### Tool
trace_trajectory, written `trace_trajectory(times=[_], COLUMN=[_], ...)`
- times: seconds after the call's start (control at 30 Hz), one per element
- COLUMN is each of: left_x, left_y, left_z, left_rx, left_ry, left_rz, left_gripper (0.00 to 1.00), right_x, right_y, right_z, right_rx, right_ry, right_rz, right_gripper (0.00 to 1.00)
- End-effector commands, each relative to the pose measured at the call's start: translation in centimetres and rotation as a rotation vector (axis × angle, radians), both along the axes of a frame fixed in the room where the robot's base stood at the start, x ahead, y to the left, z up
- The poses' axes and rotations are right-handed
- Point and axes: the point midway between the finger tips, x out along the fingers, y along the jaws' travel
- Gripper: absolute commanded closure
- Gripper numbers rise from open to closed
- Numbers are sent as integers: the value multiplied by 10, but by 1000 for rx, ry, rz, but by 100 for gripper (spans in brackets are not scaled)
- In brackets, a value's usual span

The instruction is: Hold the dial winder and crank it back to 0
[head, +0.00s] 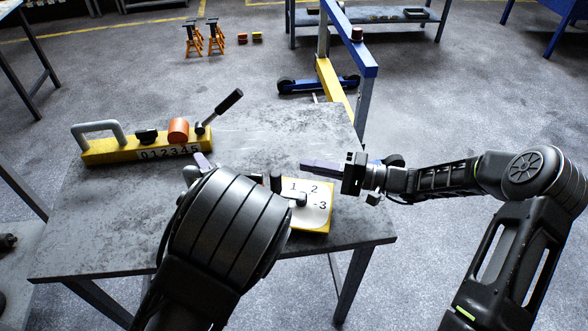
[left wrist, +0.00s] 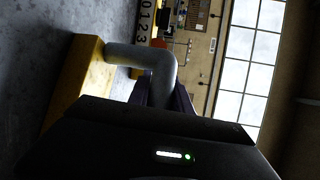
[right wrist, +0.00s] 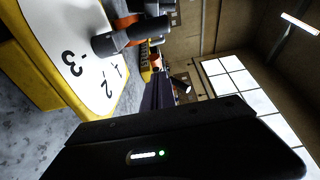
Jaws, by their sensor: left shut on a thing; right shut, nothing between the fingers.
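The dial winder is a yellow block with a white numbered dial (head: 318,214) on its right end; 1, 2 and 3 show. A dark upright crank knob (head: 276,183) stands at the dial; it also shows in the right wrist view (right wrist: 118,40). The winder's grey bent handle (left wrist: 150,57) rises from its yellow body (left wrist: 78,80). My left gripper (head: 203,161) is shut on this handle. My left arm hides much of the winder and part of the dial, so 0 is hidden. My right gripper (head: 318,166) is shut and empty, above and behind the dial, apart from the knob.
A yellow bar (head: 115,150) with a grey handle, an orange cylinder (head: 178,131), a black-gripped lever (head: 221,110) and a 0 to 5 scale lies at the table's back left. The grey table (head: 110,225) is otherwise mostly bare. A blue and yellow hoist (head: 345,50) stands behind it.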

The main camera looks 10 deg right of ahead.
Motion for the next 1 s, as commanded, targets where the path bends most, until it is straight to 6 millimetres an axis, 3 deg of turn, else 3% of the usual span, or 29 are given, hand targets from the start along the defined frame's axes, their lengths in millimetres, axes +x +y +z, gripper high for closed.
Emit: trace_trajectory(times=[0.1, 0.3, 0.77, 0.8, 1.0], left_x=[0, 0, -1, -1, 0], left_y=[0, 0, 0, 0, 0], left_z=[-1, -1, -1, -1, -1], left_rx=[-1, 0, 1, 1, 1], left_ry=[2, 2, 3, 3, 1], left_rz=[-1, -1, 0, 0, 0], left_gripper=[100, 100, 100, 74, 58], right_x=[-6, -14, -16, -16, -16], right_y=[-27, -54, -61, -61, -61], right_z=[0, 0, 0, 0, 0], right_rx=[-3, -2, -1, -1, -1], right_ry=[-1, 0, -1, -1, -1], right_rz=[-4, -2, -1, -1, -1], right_gripper=[100, 100, 100, 100, 100])
